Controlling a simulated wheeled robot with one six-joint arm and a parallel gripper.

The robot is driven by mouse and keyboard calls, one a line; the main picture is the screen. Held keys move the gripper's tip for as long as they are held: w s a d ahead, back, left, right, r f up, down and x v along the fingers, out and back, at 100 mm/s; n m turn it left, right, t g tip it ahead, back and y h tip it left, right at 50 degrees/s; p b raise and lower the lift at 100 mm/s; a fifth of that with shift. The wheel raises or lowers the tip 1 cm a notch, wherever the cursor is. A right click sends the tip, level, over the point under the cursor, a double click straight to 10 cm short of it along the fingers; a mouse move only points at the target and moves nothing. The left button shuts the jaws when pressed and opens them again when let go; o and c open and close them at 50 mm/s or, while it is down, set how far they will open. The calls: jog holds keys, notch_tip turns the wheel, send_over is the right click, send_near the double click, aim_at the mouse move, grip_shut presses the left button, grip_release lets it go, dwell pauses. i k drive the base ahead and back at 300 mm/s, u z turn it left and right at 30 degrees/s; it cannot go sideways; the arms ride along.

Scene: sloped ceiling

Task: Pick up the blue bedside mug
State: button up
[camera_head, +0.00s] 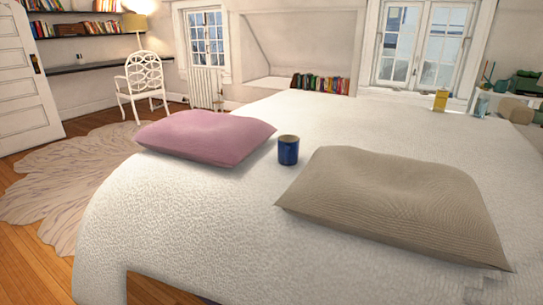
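The blue mug (288,151) stands upright on the white bed (190,230), in the gap between two pillows. It has a pale rim and a dark blue body. No handle can be made out. The pink pillow (205,136) lies to its left, close to it. The beige pillow (395,200) lies to its right and nearer to me. My gripper is not in this view.
A yellow box (440,100) and a clear glass (482,105) stand at the bed's far right. A white chair (142,80) stands at the far left. A pale rug (65,180) covers the wooden floor left of the bed. The bed's surface behind the mug is clear.

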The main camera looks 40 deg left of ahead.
aim_at(287, 145)
jog(key=u, duration=1.2)
jog(key=i, duration=0.5)
jog(key=u, duration=0.45)
jog(key=k, duration=0.55)
jog(key=u, duration=1.1)
jog(key=i, duration=1.45)
jog(key=z, duration=0.75)
jog(key=i, duration=0.65)
jog(key=z, duration=1.1)
jog(key=i, duration=0.35)
jog(key=z, duration=0.3)
